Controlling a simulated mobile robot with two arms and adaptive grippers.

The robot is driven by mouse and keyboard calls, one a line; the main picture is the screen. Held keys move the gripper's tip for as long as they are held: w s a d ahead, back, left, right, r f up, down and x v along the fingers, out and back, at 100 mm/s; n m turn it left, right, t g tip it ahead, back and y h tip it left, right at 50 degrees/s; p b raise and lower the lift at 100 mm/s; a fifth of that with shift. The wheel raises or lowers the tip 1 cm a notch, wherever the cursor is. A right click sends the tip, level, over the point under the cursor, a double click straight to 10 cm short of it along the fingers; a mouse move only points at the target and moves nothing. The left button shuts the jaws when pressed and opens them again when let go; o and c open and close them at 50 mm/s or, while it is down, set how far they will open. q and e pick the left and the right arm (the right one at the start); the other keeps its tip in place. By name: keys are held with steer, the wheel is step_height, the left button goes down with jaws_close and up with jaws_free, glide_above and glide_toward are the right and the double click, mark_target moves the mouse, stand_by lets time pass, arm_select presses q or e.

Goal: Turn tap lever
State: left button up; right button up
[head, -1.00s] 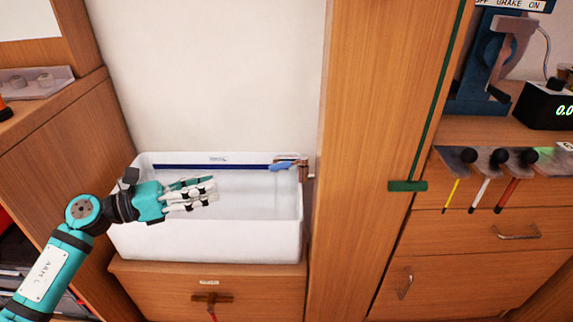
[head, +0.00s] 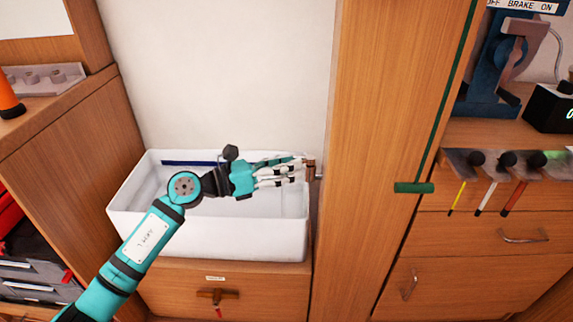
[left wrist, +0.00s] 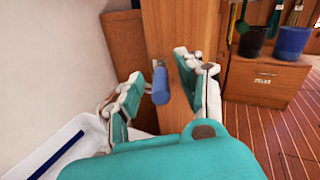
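The white basin (head: 240,236) stands against the wall, with a brownish tap (head: 311,168) at its right end. My left gripper (head: 290,171) reaches over the basin, its fingertips close to the tap. In the left wrist view, the tap's blue lever (left wrist: 160,84) shows between the spread fingers of my left gripper (left wrist: 165,86). The fingers are open, and I see no clear contact with the lever. In the head view the hand hides the lever. My right gripper is not in view.
A wooden post (head: 375,110) rises just right of the tap, with a green handle (head: 414,188) on a green line. A drawer front (head: 260,285) lies below the basin.

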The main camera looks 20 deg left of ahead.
arm_select(q)
steer(key=shift+c, duration=0.2)
jaws_close()
stand_by(0.3)
